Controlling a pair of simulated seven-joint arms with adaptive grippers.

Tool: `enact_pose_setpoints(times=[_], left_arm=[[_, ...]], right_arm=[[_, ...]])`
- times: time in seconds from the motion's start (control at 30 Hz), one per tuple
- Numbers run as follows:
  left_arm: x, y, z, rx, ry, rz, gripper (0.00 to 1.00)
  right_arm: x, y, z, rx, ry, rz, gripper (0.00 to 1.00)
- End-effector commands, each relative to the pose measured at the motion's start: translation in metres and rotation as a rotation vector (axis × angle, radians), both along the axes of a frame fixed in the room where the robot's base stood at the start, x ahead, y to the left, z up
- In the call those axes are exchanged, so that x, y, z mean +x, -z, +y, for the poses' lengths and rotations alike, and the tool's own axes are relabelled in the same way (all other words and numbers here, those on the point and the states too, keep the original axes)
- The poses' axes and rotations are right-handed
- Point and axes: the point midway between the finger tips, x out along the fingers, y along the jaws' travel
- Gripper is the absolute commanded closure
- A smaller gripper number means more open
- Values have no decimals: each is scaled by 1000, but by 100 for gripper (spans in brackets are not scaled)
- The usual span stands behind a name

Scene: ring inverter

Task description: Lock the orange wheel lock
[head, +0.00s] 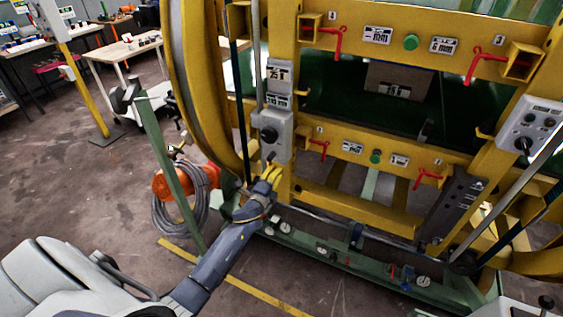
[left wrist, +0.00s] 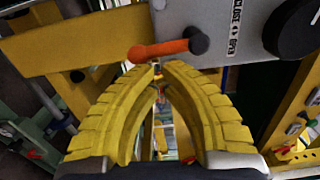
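The orange lock handle (left wrist: 160,50) shows in the left wrist view as a short orange bar with a dark end. It lies just beyond my fingertips, by a grey panel (left wrist: 180,18) with a CLOSE/OPEN label. I cannot tell whether the fingertips touch it. My left gripper (left wrist: 157,66) has its yellow fingers arched together, tips nearly meeting, with nothing seen held between them. In the head view my left gripper (head: 272,174) is just below the grey control box (head: 272,132) on the yellow frame. The handle is too small to make out there. My right gripper is not in view.
The yellow ring frame (head: 395,200) stands behind the gripper. A green base beam (head: 330,253) with gauges runs below it. An orange reel (head: 165,184) and coiled grey cable (head: 185,205) lie to the left. A black knob (left wrist: 297,28) is at the panel's right.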

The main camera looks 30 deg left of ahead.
Motion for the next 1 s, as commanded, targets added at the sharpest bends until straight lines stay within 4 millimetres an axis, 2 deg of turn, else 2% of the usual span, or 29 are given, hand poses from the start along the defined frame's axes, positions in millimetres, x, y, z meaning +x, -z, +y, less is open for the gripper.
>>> enact_pose_setpoints(times=[0.27,0.37,0.5,0.7,1.0], left_arm=[[-1,0,-8,-2,1,0,100],[-2,-1,-21,-2,3,-1,100],[-6,-3,-47,-4,6,0,100],[-47,-1,-46,0,5,2,100],[-89,-2,-49,-1,4,0,100]], right_arm=[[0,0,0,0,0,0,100],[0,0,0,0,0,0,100],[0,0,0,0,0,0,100],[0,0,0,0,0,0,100],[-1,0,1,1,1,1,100]])
